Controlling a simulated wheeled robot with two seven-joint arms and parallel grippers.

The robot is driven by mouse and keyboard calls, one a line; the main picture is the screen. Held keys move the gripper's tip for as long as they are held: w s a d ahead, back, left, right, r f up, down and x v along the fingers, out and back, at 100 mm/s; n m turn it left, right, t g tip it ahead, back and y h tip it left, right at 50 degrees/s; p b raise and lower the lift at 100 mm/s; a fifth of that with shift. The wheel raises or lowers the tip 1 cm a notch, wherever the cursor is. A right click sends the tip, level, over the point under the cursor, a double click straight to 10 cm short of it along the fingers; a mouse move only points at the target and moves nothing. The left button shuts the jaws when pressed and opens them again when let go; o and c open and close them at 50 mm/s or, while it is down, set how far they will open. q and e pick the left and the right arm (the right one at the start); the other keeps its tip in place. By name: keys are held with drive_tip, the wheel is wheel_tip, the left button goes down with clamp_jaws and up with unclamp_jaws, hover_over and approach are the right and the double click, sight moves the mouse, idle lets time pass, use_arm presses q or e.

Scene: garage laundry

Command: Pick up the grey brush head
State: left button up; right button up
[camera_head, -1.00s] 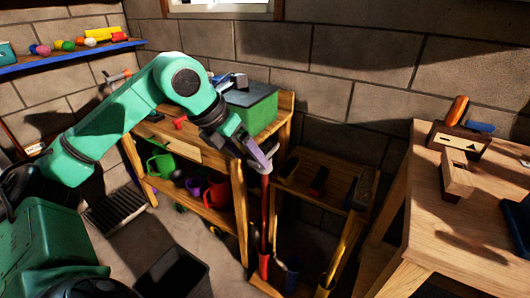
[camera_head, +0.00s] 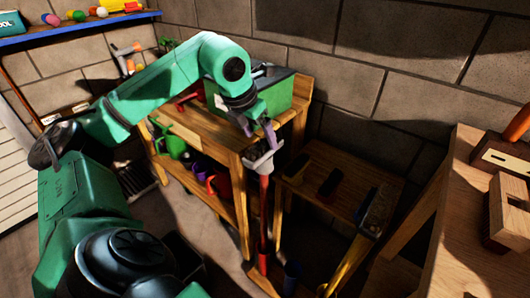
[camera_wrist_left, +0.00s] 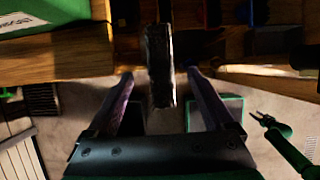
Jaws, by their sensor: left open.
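A grey brush head (camera_head: 266,158) sits at the top of a red pole (camera_head: 263,215) in front of the wooden rack. My left gripper (camera_head: 260,136) points down just above it, with its purple fingers apart. In the left wrist view, a dark, narrow, bristly head (camera_wrist_left: 160,68), seemingly the same one, lies between the two open fingers (camera_wrist_left: 158,85). There is a gap on each side of it, and it looks unheld. Its lower side is hidden. My right gripper is not in view.
A wooden shelf unit (camera_head: 232,165) with a green box (camera_head: 272,97) stands close behind and left of the gripper. The rack to the right holds more dark heads (camera_head: 330,182). A wooden table (camera_head: 465,215) with wooden blocks is at the far right.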

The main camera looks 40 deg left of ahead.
sight(267, 149)
use_arm(q)
drive_tip(key=x, duration=0.7)
drive_tip(key=shift+w, duration=0.2)
drive_tip(key=shift+r, duration=0.1)
clamp_jaws()
